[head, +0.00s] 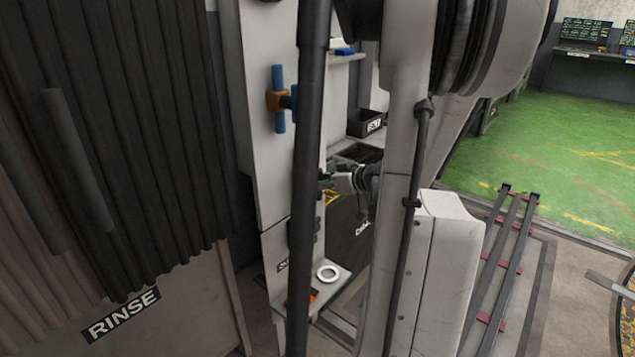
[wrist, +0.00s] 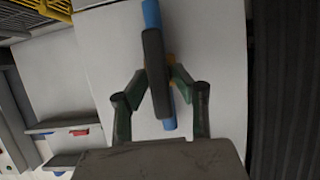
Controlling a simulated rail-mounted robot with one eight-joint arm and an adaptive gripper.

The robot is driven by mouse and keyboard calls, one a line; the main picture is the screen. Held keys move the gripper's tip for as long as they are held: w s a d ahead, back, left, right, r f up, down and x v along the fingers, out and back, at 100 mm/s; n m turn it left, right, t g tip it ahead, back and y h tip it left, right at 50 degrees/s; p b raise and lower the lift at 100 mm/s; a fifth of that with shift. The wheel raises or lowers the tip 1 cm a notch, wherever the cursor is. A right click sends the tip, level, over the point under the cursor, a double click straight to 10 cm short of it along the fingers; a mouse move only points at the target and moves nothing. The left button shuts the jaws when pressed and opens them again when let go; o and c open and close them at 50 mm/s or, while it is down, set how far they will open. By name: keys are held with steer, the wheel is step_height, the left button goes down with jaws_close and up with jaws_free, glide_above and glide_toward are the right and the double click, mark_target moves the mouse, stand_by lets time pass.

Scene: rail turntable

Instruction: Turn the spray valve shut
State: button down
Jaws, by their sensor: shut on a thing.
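The spray valve has a long blue handle (head: 279,118) through an orange hub (head: 271,100), standing upright in front of a pale panel in the head view. In the wrist view the blue handle (wrist: 152,15) runs almost upright, tilted a little. My gripper (wrist: 164,76) has its two dark green fingers drawn in from both sides of the handle and is shut on the valve at its orange middle. A dark bar (wrist: 157,85) covers part of the handle there; I cannot tell what it belongs to. I cannot clearly make out my jaws on the handle in the head view.
A dark strip curtain (head: 150,120) hangs left of the panel (head: 262,170), above a RINSE sign (head: 122,314). A small ledge with a white ring (head: 327,273) sits low on the panel. A black bin (head: 366,123) stands to the right. Green floor lies open beyond.

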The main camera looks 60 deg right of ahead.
steer(key=shift+d+m, duration=0.1)
steer(key=shift+m, duration=0.2)
steer(key=m+y, duration=0.2)
steer(key=shift+d+f+m+b, duration=0.1)
steer(key=shift+d+m+b, duration=0.05)
steer(key=shift+m+b, duration=0.2)
steer(key=m+t+y+b, duration=0.1)
steer(key=m+y, duration=0.1)
steer(key=m, duration=0.1)
steer(key=shift+d+f, duration=0.15)
steer(key=m+b, duration=0.1)
steer(key=m+t+y+b, duration=0.1)
steer(key=m, duration=0.1)
steer(key=shift+s+d+f+m+t+y, duration=0.1)
steer(key=shift+f+m+t+y, duration=0.1)
steer(key=shift+m+t+y, duration=0.1)
steer(key=m+t+y+b, duration=0.1)
steer(key=m, duration=0.2)
steer(key=shift+f+b, duration=0.1)
steer(key=shift+b, duration=0.2)
steer(key=shift+m, duration=0.35)
steer(key=c, duration=1.6)
jaws_free()
steer(key=shift+s, duration=0.1)
